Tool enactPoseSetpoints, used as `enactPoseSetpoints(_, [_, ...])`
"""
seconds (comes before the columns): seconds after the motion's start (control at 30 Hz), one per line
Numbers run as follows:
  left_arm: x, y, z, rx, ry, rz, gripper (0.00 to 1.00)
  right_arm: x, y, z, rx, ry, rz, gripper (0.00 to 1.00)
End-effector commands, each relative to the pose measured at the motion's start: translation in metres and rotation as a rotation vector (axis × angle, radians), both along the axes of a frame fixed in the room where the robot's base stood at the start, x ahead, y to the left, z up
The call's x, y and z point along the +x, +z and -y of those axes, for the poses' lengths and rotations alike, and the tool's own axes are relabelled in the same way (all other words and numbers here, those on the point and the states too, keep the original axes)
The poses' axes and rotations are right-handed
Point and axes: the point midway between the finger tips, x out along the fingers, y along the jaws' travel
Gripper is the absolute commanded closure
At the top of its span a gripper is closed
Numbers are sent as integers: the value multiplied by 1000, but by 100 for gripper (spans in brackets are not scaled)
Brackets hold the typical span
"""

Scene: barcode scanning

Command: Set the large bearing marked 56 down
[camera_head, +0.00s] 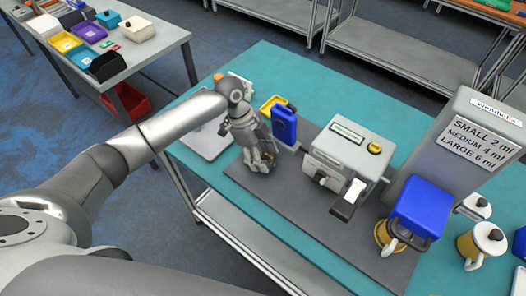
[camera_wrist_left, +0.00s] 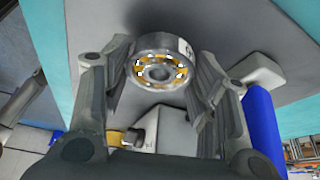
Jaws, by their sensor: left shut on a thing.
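The large bearing (camera_wrist_left: 163,62) is a metal ring with orange and white parts around its centre. It shows in the left wrist view between the two fingers of my left gripper (camera_wrist_left: 163,75), which is shut on it. Its side mark is only partly visible and I cannot read it. In the head view my left gripper (camera_head: 262,165) points down over the left part of the dark mat (camera_head: 245,184), and the bearing cannot be made out there. I cannot tell whether the bearing touches the surface. My right gripper is in neither view.
Right of my gripper stand a blue container (camera_head: 284,125), a grey labelled machine (camera_head: 346,155) and a large dispenser (camera_head: 455,150) with a volume sign. A blue-topped pot (camera_head: 420,210) and mugs (camera_head: 482,242) stand farther right. The mat's front middle is clear.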

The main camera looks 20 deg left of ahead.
Motion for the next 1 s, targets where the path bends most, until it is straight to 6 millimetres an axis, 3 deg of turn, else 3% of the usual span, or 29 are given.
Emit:
enactPoseSetpoints(0.37, [0, -4, 1, -2, -1, 1, 78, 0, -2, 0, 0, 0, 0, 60])
enactPoseSetpoints(0.4, [0, -5, 1, -1, -1, 0, 45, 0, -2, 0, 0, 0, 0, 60])
enactPoseSetpoints(0.57, [0, -5, 0, -1, -1, 0, 25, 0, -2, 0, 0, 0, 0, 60])
enactPoseSetpoints(1.0, [0, -7, 0, 0, -1, 1, 25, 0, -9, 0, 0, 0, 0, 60])
